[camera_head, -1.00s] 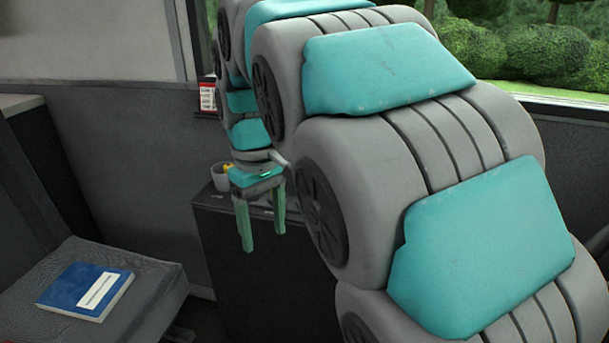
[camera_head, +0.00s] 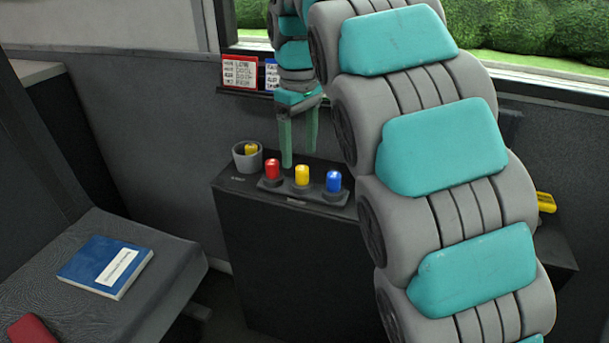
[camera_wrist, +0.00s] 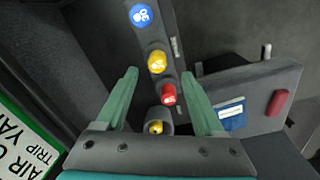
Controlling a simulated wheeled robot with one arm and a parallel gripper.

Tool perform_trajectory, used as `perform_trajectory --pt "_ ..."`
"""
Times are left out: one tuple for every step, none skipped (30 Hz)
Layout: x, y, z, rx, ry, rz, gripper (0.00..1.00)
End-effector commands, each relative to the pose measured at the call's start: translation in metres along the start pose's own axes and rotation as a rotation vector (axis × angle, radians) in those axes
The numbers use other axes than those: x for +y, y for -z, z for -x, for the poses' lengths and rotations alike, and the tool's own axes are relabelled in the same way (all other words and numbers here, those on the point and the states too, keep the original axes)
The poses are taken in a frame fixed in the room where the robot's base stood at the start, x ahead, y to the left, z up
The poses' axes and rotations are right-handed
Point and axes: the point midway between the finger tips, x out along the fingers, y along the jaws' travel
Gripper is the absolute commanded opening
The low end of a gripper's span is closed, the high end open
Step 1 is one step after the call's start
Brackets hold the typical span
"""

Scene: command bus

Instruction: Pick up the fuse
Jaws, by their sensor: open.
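A small yellow piece (camera_head: 251,149) sits in a grey cup (camera_head: 240,164) on the black cabinet top; it may be the fuse, but I cannot tell for sure. Red (camera_head: 272,169), yellow (camera_head: 302,175) and blue (camera_head: 334,181) capped cylinders stand in a row beside it. My gripper (camera_head: 299,158) is open and empty, pointing down above the back of this row. In the wrist view, the cup (camera_wrist: 168,113) with the yellow piece (camera_wrist: 157,127) shows between the fingers of my gripper (camera_wrist: 159,73), near the palm. The red cylinder (camera_wrist: 168,95) is also between the fingers.
The cabinet (camera_head: 285,250) stands against the wall under the window. Red and blue label cards (camera_head: 240,72) are behind my gripper. A blue book (camera_head: 105,267) and a red object (camera_head: 32,331) lie on the seat at left. A yellow object (camera_head: 546,202) is at right, beyond my arm.

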Motion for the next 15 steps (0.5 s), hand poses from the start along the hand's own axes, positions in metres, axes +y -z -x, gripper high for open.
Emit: perform_trajectory --pt "0.0 -0.001 -0.003 -0.002 0.001 -0.001 0.7" --pt "0.0 -0.001 -0.004 -0.003 0.002 -0.001 0.7" --pt "0.0 -0.001 -0.005 -0.003 0.002 -0.001 0.7" --pt "0.0 -0.001 -0.006 -0.004 0.002 -0.001 0.7" --pt "0.0 -0.002 -0.007 -0.004 0.002 -0.001 0.7" --pt "0.0 -0.002 -0.009 -0.005 0.003 -0.001 0.7" --pt "0.001 -0.002 -0.011 -0.005 0.002 -0.001 0.7" --pt "0.001 -0.002 -0.013 -0.004 0.002 -0.001 0.7" --pt "0.002 -0.002 -0.017 -0.002 0.0 -0.001 0.7" --pt "0.003 -0.002 -0.019 -0.002 -0.001 -0.001 0.7" --pt "0.003 -0.003 -0.023 -0.003 0.0 -0.001 0.7" --pt "0.003 -0.004 -0.028 -0.005 0.002 -0.001 0.7" --pt "0.004 -0.004 -0.032 -0.007 0.002 -0.002 0.7" --pt "0.004 -0.004 -0.036 -0.006 0.001 -0.002 0.7" --pt "0.004 -0.003 -0.041 -0.003 -0.001 -0.002 0.7"
